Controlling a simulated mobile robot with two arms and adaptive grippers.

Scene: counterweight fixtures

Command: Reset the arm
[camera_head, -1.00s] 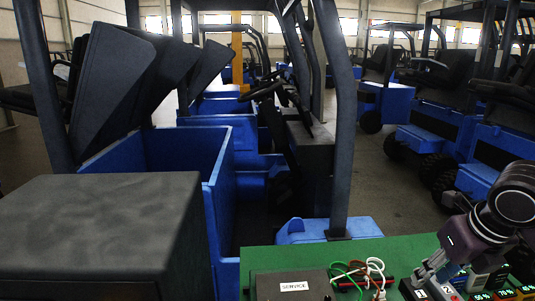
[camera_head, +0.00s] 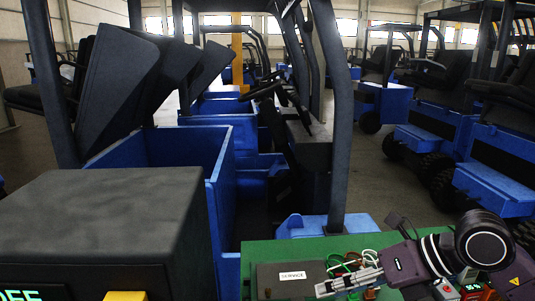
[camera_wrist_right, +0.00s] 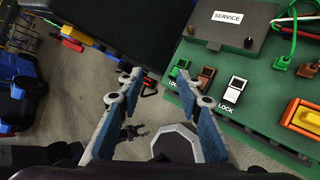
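My right arm (camera_head: 440,255) comes in from the right in the head view, with its gripper (camera_head: 335,285) stretched left across the front of a green panel (camera_head: 345,243). In the right wrist view my right gripper (camera_wrist_right: 155,88) has its fingers well apart, with nothing between them. They are beside the left edge of the green panel (camera_wrist_right: 245,85), over a gap with floor below. My left gripper is not in view.
A dark block (camera_head: 100,225) with a green-lit display stands left. Blue forklifts stand behind.

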